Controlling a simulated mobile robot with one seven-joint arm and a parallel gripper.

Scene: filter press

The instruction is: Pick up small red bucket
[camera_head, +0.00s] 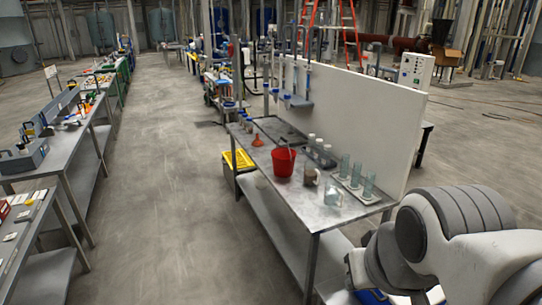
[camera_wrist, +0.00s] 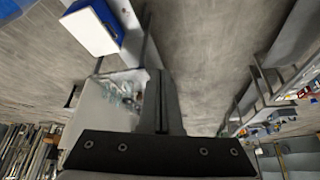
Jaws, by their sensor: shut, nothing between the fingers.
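The small red bucket (camera_head: 283,162) stands upright on the metal workbench (camera_head: 335,213) in the middle of the head view, with its handle raised. I cannot make the bucket out in the wrist view. My gripper (camera_wrist: 163,75) shows in the wrist view, with its dark fingers together and nothing between them. In the head view only my arm shows, at the lower right; the gripper itself is not seen there. The gripper is apart from the bucket.
Beside the bucket are a brown mug (camera_head: 310,176), a clear beaker (camera_head: 333,194), a rack of glass cylinders (camera_head: 356,178) and an orange funnel (camera_head: 257,140). A white panel (camera_head: 365,115) rises behind the bench. A clear concrete aisle (camera_head: 165,190) runs left of it.

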